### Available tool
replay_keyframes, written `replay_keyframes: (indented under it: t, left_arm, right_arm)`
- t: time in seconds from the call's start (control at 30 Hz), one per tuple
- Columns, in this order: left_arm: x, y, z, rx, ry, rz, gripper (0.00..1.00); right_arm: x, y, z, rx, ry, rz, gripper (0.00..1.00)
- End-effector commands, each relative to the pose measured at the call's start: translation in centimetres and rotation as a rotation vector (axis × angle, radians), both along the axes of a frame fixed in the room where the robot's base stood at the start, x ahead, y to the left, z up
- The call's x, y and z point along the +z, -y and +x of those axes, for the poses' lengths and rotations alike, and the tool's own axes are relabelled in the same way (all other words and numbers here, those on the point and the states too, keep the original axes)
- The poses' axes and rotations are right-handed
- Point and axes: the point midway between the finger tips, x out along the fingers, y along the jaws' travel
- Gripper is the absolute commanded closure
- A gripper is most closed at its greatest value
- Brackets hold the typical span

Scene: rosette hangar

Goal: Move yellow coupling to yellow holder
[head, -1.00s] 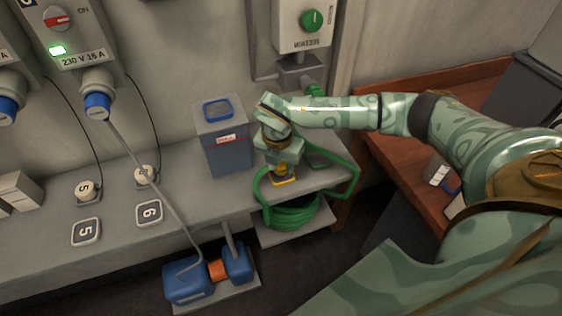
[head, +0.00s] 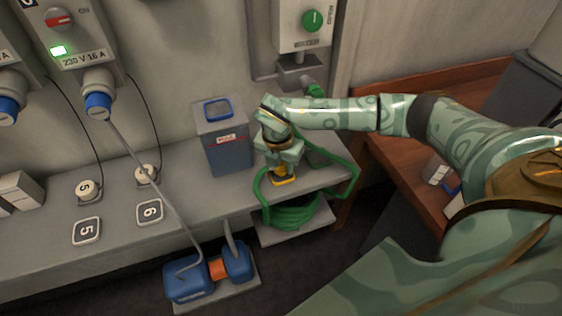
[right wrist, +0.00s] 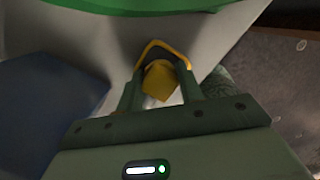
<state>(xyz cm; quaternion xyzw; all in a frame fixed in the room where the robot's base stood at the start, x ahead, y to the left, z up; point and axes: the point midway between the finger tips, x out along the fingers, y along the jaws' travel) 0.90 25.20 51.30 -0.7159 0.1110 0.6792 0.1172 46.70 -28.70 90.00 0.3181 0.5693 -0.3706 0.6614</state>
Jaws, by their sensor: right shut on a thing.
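My right gripper (head: 281,164) points down over the right end of the grey bench, just right of the blue-grey bin. It is shut on the yellow coupling (right wrist: 160,80), which shows between the two fingers in the right wrist view. The yellow holder (head: 284,182) shows as a yellow outline at the bench top just under the gripper. In the right wrist view its yellow edge (right wrist: 165,43) arches around the far side of the coupling. I cannot tell whether the coupling touches the holder. My left gripper is not in view.
A blue-grey bin (head: 229,155) stands close to the left of the gripper. A green hose (head: 335,163) loops right of the gripper, with a coil (head: 292,217) below the bench edge. The water box (head: 305,25) hangs above. A brown table (head: 395,150) is at the right.

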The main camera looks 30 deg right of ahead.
Motion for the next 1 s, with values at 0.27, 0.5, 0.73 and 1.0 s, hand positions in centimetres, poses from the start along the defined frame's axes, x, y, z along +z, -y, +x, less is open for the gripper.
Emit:
replay_keyframes:
  t: [0.27, 0.5, 0.73, 1.0]
  left_arm:
    - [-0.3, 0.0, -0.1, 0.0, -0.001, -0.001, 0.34]
    - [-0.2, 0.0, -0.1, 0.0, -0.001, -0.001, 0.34]
    - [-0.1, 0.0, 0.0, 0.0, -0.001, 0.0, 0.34]
    - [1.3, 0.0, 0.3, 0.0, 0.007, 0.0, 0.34]
  right_arm:
    - [-0.6, 0.0, 0.0, 0.0, 0.0, 0.0, 0.83]
    - [-0.6, 0.0, 0.0, 0.0, 0.001, 0.001, 0.38]
    - [-0.1, 0.0, 0.0, 0.0, 0.001, 0.0, 0.38]
    - [4.8, -0.6, -0.3, 0.001, 0.006, 0.0, 0.38]
